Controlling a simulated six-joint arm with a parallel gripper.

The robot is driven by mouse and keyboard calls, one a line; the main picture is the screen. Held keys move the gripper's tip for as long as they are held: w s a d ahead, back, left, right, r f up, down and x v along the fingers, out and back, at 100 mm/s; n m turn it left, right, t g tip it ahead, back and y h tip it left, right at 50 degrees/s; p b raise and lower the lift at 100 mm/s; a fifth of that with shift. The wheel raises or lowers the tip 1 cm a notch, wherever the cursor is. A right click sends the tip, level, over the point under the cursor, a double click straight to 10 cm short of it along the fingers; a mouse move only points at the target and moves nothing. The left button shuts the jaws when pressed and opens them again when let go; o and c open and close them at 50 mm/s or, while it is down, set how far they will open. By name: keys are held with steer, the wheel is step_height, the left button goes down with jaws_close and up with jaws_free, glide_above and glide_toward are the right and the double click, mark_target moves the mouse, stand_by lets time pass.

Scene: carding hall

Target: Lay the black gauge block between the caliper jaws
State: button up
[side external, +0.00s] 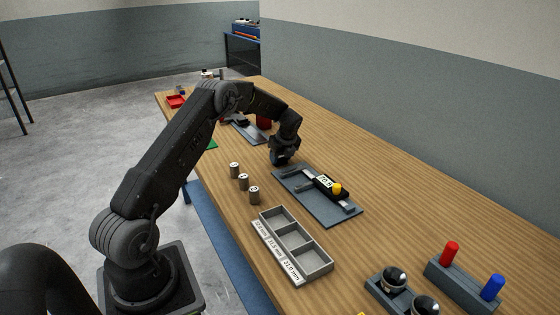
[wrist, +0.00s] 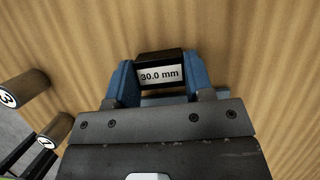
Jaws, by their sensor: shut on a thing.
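My gripper (wrist: 160,66) has blue fingers, shut on the sides of a black gauge block (wrist: 158,57) with a white "30.0 mm" label. In the side view my gripper (side external: 281,160) is low, at the far end of the blue-grey caliper board (side external: 308,205); the block cannot be made out there. The caliper (side external: 321,178) lies on this board, with a black slider, a light display and a yellow knob (side external: 337,188). Its jaws are too small to read clearly. The caliper is not recognisable in the wrist view.
Several metal cylinders (side external: 243,182) stand left of the board; two numbered ones show in the wrist view (wrist: 22,92). A grey tray (side external: 324,270) with labelled compartments is nearer the camera. A stand with red and blue pegs (side external: 462,287) is at front right. The wood table (side external: 390,180) right of the board is clear.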

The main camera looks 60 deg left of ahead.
steer(key=shift+r, duration=0.1)
steer(key=shift+r, duration=0.4)
step_height(320, 180, up, 4)
steer(key=shift+s+a+f, duration=0.15)
steer(key=s+a+r, duration=0.4)
steer(key=s+r, duration=0.2)
steer(key=s, duration=0.3)
glide_above(294, 181)
steer(key=d, duration=0.1)
steer(key=f, duration=0.5)
steer(key=shift+s+f, duration=0.15)
steer(key=shift+s, duration=0.05)
steer(key=shift+w+d+f, duration=0.25)
steer(key=shift+w+f, duration=0.05)
steer(key=shift+f, duration=1.85)
steer(key=shift+f, duration=0.15)
